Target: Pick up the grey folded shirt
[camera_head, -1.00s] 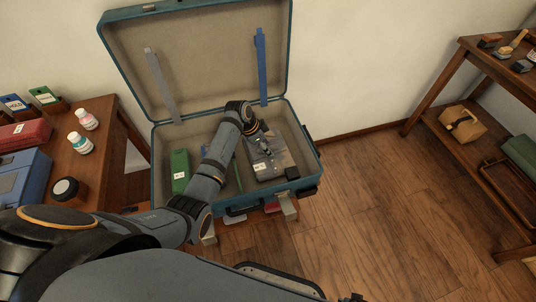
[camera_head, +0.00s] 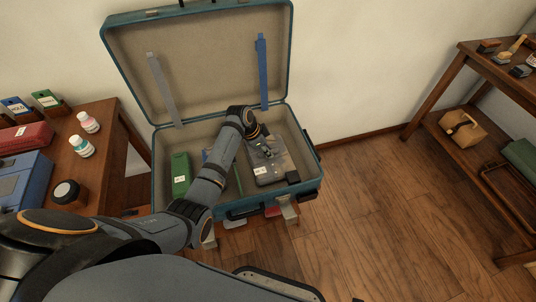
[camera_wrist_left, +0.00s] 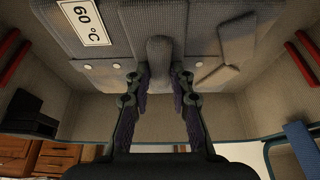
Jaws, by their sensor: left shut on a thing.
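The grey folded shirt (camera_head: 280,165) lies in the right part of the open teal suitcase (camera_head: 156,165). It carries a white tag. In the left wrist view the shirt (camera_wrist_left: 200,25) fills the top, with a "60 °C" label and pale buttons. My left gripper (camera_head: 268,152) reaches down into the case at the shirt. In the left wrist view its two fingers (camera_wrist_left: 160,72) are on either side of a raised grey fold, shut on the shirt. I cannot tell whether the shirt is clear of the case floor. My right gripper is not in view.
A green box (camera_head: 180,172) stands at the left in the case, and a small black box (camera_head: 292,177) is at its front right. The raised lid (camera_head: 205,60) is behind. A wooden table (camera_head: 105,150) with bottles is left, and a shelf (camera_head: 430,95) is right.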

